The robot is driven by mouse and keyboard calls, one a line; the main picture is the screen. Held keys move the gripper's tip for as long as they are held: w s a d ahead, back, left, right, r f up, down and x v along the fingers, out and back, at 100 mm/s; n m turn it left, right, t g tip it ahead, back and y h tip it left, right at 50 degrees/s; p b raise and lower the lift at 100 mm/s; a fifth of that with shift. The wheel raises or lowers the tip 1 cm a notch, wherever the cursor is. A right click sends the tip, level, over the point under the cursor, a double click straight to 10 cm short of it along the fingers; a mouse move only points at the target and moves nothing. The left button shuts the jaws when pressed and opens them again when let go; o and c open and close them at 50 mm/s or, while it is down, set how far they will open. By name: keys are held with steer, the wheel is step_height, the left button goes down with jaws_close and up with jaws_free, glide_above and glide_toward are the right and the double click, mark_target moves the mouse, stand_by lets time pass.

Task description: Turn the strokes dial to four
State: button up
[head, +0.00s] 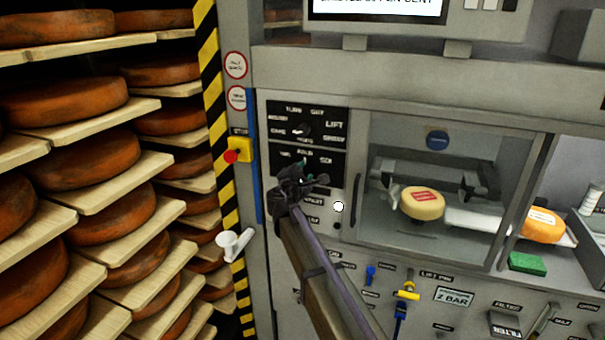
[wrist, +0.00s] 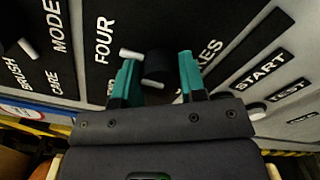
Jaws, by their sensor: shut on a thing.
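The strokes dial (wrist: 157,68) is a black knob with a white pointer bar, on a black panel with white lettering. Another label below FOUR is partly hidden by a finger, and only the end of the STROKES label (wrist: 207,55) shows. My gripper (wrist: 158,72) has its teal fingers on both sides of the knob and is shut on it. In the head view my gripper (head: 312,181) is at the lower black panel (head: 335,162) and hides the dial.
The mode dial (head: 303,130) is just above. START (wrist: 260,70) and TEST labels lie on the other side. A glass-fronted chamber (head: 365,218) with a cheese is to the right. A red stop button (head: 231,156) and cheese shelves (head: 60,133) are to the left.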

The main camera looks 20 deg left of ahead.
steer(key=o, duration=0.9)
steer(key=s, duration=1)
steer(key=shift+s, duration=0.4)
